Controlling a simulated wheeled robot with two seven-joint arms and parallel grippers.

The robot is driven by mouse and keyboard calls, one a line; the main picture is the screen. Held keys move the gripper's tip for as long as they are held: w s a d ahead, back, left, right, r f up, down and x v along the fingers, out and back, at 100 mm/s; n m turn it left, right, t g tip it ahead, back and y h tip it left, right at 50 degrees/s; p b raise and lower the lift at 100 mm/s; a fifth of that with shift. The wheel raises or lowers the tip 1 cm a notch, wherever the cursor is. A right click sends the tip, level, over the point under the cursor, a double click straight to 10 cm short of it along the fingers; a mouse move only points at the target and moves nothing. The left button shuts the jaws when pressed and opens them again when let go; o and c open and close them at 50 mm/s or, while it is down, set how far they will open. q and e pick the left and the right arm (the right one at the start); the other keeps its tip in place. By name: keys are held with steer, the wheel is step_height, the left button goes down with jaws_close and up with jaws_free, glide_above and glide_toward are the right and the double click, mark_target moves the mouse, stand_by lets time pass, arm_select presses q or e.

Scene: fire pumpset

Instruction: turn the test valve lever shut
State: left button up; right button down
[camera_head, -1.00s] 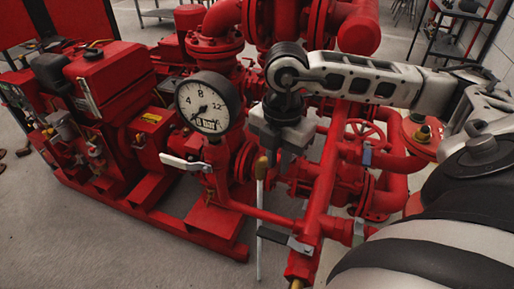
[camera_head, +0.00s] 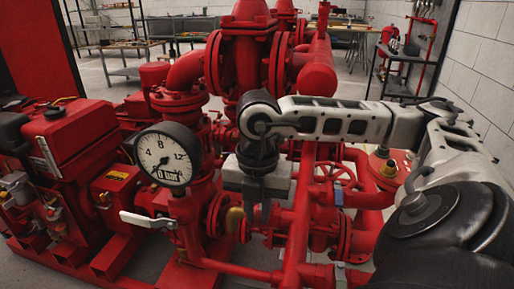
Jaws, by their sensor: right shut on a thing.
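My right gripper (camera_head: 262,214) points down in the middle of the pumpset, below the wrist of my right arm. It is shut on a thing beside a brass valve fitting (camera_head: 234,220). The held part, which I take as the test valve lever, is mostly hidden by the fingers, so its exact angle cannot be told. My left gripper is not in view.
A round pressure gauge (camera_head: 167,155) stands left of my right gripper, with a pale lever handle (camera_head: 148,220) below it. Red pipes and a red handwheel (camera_head: 334,176) are close on the right. A grey shelf (camera_head: 408,70) stands behind.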

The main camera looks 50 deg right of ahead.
mark_target(259, 219)
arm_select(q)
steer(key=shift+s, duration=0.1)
arm_select(e)
steer(key=c, duration=1.3)
jaws_free()
steer(key=shift+c, duration=0.2)
steer(key=shift+r, duration=0.1)
